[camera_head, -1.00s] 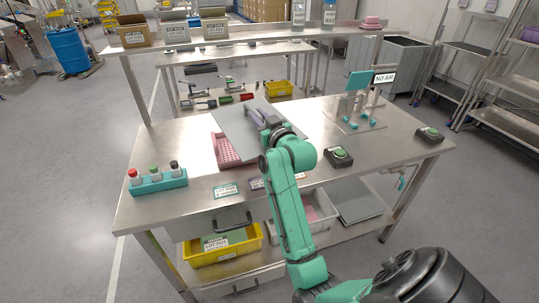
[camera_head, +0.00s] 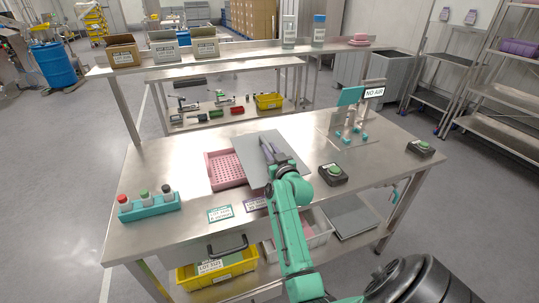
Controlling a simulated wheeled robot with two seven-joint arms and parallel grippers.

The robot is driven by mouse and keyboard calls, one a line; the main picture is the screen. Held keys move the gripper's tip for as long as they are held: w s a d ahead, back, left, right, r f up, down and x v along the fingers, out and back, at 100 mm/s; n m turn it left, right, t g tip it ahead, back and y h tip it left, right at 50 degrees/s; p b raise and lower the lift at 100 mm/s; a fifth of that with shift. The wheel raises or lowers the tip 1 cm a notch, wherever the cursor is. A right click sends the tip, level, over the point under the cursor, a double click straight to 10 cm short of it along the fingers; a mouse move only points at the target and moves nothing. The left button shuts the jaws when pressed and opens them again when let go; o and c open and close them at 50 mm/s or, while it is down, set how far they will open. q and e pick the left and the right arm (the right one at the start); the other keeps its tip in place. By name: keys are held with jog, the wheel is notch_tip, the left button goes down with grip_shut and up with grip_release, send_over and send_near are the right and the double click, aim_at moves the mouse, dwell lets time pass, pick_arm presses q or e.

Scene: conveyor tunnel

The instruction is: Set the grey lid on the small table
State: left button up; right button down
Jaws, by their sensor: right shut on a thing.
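The grey lid (camera_head: 283,148) is a flat grey plate over the right part of a pink perforated tray (camera_head: 226,168) on the steel table. Its left side leaves much of the tray uncovered. My right gripper (camera_head: 268,151) is shut on the grey lid, with its fingers over the lid's upper face. I cannot tell whether the lid touches the tray or hangs just above it. The steel table (camera_head: 170,152) is the bench in front of me. My left gripper is not in view.
A teal rack (camera_head: 150,206) with several capped bottles stands at the left. Black button boxes (camera_head: 333,174) and a fixture marked "NO AIR" (camera_head: 350,112) are at the right. Yellow (camera_head: 217,268) and white bins sit on the shelf below. A raised shelf (camera_head: 236,52) runs behind.

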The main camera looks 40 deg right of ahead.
notch_tip(320, 180, down, 2)
jog(key=shift+f, duration=0.2)
jog(key=shift+f, duration=0.15)
jog(key=c, duration=0.8)
grip_release()
jog(key=shift+o, duration=0.2)
